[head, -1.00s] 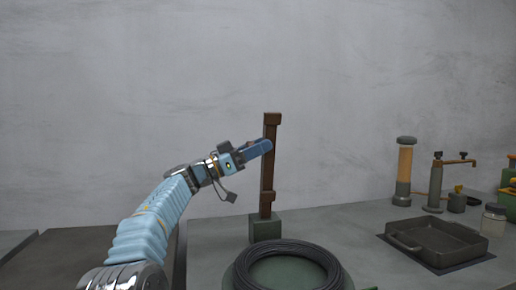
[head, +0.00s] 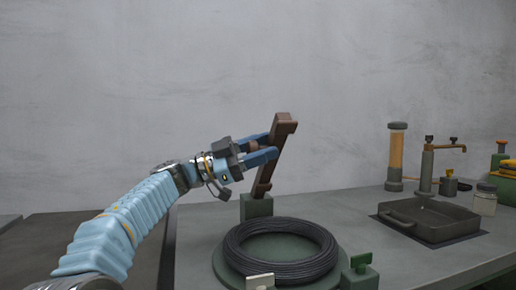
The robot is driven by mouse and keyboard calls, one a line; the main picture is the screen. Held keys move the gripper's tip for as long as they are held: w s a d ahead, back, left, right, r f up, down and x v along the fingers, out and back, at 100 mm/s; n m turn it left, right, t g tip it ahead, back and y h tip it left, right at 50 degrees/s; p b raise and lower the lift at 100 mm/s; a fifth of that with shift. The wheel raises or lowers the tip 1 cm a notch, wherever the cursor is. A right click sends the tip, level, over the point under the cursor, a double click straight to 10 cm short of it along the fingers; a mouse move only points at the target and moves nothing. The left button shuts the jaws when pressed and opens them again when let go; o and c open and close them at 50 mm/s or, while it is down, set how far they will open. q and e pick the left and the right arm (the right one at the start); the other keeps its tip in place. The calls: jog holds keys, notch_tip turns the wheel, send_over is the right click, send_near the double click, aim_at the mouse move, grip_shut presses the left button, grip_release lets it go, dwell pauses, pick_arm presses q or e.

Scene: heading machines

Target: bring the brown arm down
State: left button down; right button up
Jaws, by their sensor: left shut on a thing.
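The brown arm (head: 267,170) rises from a green block (head: 256,206) on the grey bench and leans to the right, with a wider head at its top. My left gripper (head: 268,146) comes in from the left, its blue fingers shut on the brown arm in its upper part. The fingers hide some of the arm's left side there. My right gripper is not in view.
A dark wire coil (head: 280,250) lies on a round green plate in front of the block. A dark tray (head: 430,220), an orange cylinder (head: 397,155), a tap-like post (head: 427,168) and a jar (head: 485,200) stand on the right of the bench (head: 350,212).

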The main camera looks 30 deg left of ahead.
pick_arm(q)
jog(key=shift+s+d+f+m+g, duration=0.3)
jog(key=shift+d+f+m, duration=0.05)
jog(key=shift+f+m, duration=0.15)
jog(key=c, duration=0.6)
grip_release()
jog(key=b+v, duration=0.1)
jog(key=v, duration=1.3)
